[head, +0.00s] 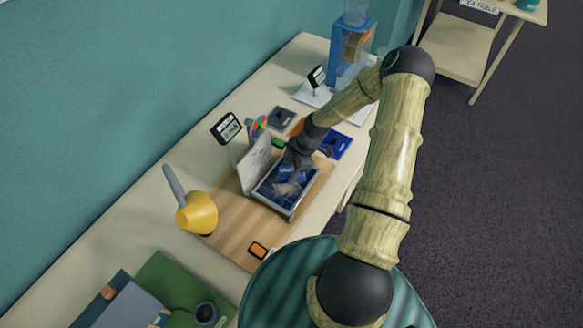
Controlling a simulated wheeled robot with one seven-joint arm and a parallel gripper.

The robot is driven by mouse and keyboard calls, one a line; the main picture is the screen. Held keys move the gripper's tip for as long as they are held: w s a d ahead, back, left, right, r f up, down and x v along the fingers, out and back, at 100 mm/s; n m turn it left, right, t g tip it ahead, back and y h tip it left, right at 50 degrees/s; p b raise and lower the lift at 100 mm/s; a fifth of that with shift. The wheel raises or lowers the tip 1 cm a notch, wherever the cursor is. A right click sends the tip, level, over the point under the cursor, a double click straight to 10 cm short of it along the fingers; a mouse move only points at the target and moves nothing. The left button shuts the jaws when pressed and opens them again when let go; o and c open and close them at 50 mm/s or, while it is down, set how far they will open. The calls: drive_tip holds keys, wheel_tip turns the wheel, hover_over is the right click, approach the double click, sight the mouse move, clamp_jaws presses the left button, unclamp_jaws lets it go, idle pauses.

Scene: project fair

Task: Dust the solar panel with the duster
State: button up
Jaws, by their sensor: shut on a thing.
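The solar panel (270,195) is a dark blue gridded plate in a pale frame, tilted on a wooden board on the long table. My gripper (293,163) is over the panel's upper part, shut on what looks like the duster (287,172), a small blue piece below the fingers. A pale brownish patch lies on the panel just under it; I cannot tell whether this is dust or the duster's head. The fingers and the duster's contact with the panel are partly hidden by my wrist.
A white upright board (255,165) and a small sign (226,128) stand behind the panel. An orange-screened device (258,250) lies near the board's front edge. A blue dispenser (348,52) stands at the table's far end.

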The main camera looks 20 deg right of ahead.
sight(281, 185)
drive_tip(key=shift+s+a+f, duration=0.1)
drive_tip(key=shift+s+a, duration=0.05)
drive_tip(key=shift+s, duration=0.1)
drive_tip(key=shift+s+a, duration=0.9)
drive_tip(key=shift+a, duration=0.3)
drive_tip(key=shift+a, duration=0.1)
drive_tip(key=shift+s+a+r+b, duration=0.1)
drive_tip(key=shift+s+a+b, duration=0.05)
drive_tip(key=shift+s+a, duration=0.35)
drive_tip(key=shift+s+a+r+b, duration=0.15)
drive_tip(key=shift+s+a, duration=0.1)
drive_tip(key=shift+a, duration=0.35)
drive_tip(key=shift+s, duration=0.1)
drive_tip(key=shift+a, duration=0.15)
